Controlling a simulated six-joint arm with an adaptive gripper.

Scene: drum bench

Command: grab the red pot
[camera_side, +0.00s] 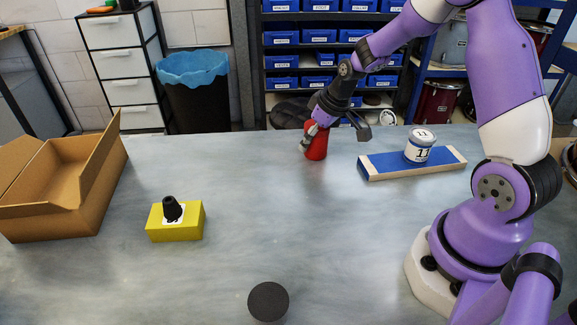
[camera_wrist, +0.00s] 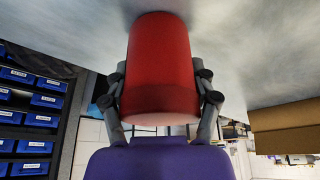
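The red pot (camera_side: 316,145) stands upright on the far part of the grey bench in the side view. It fills the upper middle of the wrist view (camera_wrist: 160,60). My gripper (camera_side: 333,134) is low at the pot with its fingers spread. One finger is at the pot's left side, and the other stands out to the right with a visible gap. In the wrist view the fingers flank the pot on both sides (camera_wrist: 160,95). Their exact contact with it is hard to tell.
A blue-topped board (camera_side: 385,166) bearing a white can (camera_side: 420,145) lies right of the pot. A yellow block (camera_side: 177,228) with a black cone-like piece (camera_side: 172,208), an open cardboard box (camera_side: 60,185) and a black disc (camera_side: 268,301) are elsewhere. The bench middle is clear.

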